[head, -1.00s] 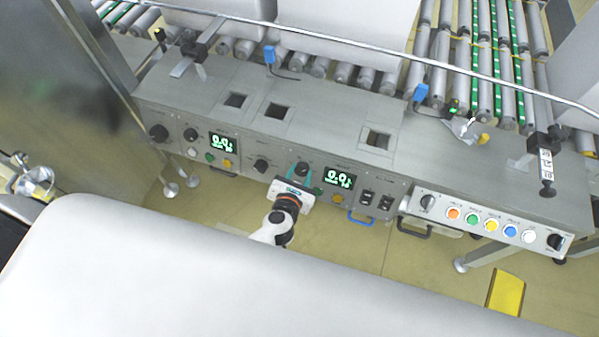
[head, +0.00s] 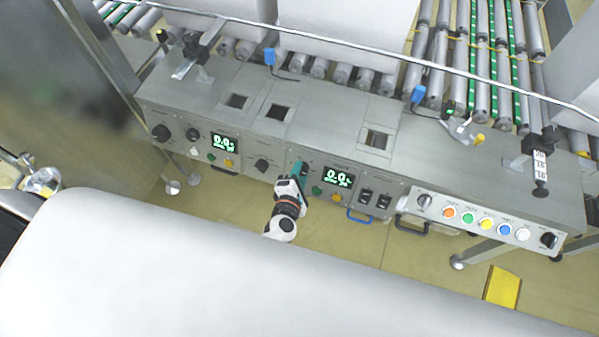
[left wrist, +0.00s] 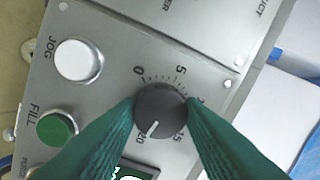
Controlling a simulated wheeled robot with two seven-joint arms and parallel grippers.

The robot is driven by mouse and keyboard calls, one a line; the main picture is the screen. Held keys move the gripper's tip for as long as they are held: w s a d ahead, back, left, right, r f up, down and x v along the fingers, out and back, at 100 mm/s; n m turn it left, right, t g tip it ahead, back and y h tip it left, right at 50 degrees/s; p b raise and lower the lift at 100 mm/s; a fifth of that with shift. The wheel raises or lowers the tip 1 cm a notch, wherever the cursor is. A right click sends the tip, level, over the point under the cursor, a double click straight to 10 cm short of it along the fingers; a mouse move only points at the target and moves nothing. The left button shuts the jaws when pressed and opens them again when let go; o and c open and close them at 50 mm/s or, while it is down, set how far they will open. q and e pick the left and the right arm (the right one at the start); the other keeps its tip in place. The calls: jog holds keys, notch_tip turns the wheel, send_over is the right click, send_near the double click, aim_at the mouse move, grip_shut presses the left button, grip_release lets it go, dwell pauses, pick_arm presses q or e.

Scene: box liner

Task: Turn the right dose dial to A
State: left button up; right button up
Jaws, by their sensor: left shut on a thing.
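The right dose dial (left wrist: 160,110) is a round black knob with a white pointer line in the left wrist view. The scale around it reads 0, 5, 15 and 20, with another number partly hidden; I can read no letter A. The pointer lies at the lower left of the knob, close to the 20. My left gripper (left wrist: 163,106) has its teal fingers on both sides of the knob, shut on it. In the head view my left gripper (head: 301,172) is at the panel and hides the dial. My right gripper is not in view.
A white JOG button (left wrist: 79,60) and a green FILL button (left wrist: 57,129) sit beside the dial. The right display (head: 338,177) reads about 0.0. The left station has its own display (head: 224,144) and knobs. A rail (head: 380,62) crosses above the machine top.

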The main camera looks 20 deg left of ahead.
pick_arm(q)
jog(key=m+p, duration=0.1)
jog(key=m, duration=0.3)
jog(key=shift+m+h, duration=0.3)
jog(key=shift+m, duration=0.1)
jog(key=shift+f+m+t+p, duration=0.1)
jog(key=shift+m+t+p, duration=0.3)
jog(key=shift+m, duration=1.9)
jog(key=o, duration=1)
jog(key=shift+s, duration=0.1)
